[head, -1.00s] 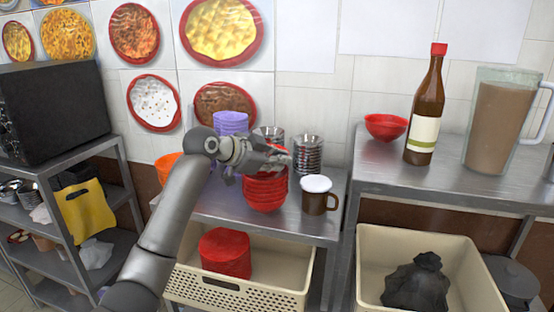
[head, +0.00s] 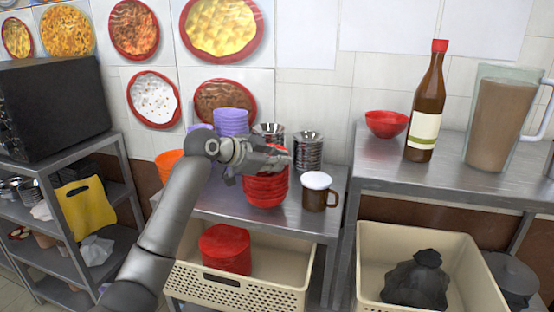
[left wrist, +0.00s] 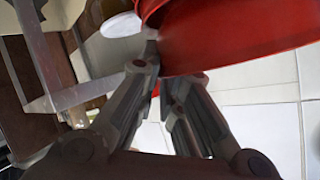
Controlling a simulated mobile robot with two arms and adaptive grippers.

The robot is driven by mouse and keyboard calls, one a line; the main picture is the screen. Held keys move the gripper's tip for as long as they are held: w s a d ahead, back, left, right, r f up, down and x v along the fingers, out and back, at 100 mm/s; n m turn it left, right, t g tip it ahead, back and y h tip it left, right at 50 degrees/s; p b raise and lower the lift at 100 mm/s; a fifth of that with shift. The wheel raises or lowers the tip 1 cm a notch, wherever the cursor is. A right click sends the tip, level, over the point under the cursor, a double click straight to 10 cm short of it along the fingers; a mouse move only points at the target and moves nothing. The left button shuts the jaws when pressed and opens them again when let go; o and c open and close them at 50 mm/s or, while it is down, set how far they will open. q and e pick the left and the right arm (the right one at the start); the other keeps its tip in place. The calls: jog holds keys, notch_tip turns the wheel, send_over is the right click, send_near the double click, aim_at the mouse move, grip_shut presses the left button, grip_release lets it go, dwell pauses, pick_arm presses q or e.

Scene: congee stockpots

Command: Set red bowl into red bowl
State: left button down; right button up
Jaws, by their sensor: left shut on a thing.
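A stack of red bowls (head: 266,190) stands on the metal counter, beside a brown mug. My left gripper (head: 279,158) is at the top of this stack and hides part of it. In the left wrist view, its fingers (left wrist: 153,72) are shut on the rim of a red bowl (left wrist: 235,30). I cannot tell whether the held bowl rests in the stack or sits just above it. Another red bowl (head: 386,124) stands apart on the higher shelf to the right. My right gripper is not in view.
The brown mug (head: 314,198) with a white top stands close to the right of the stack. Steel bowls (head: 308,150) and purple bowls (head: 231,122) are stacked behind. A bottle (head: 425,110) and a pitcher (head: 500,120) stand on the right shelf.

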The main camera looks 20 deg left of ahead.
pick_arm(q)
jog(key=c, duration=1.5)
grip_release()
jog(key=shift+s, duration=0.1)
jog(key=v, duration=1.2)
jog(key=shift+f, duration=0.1)
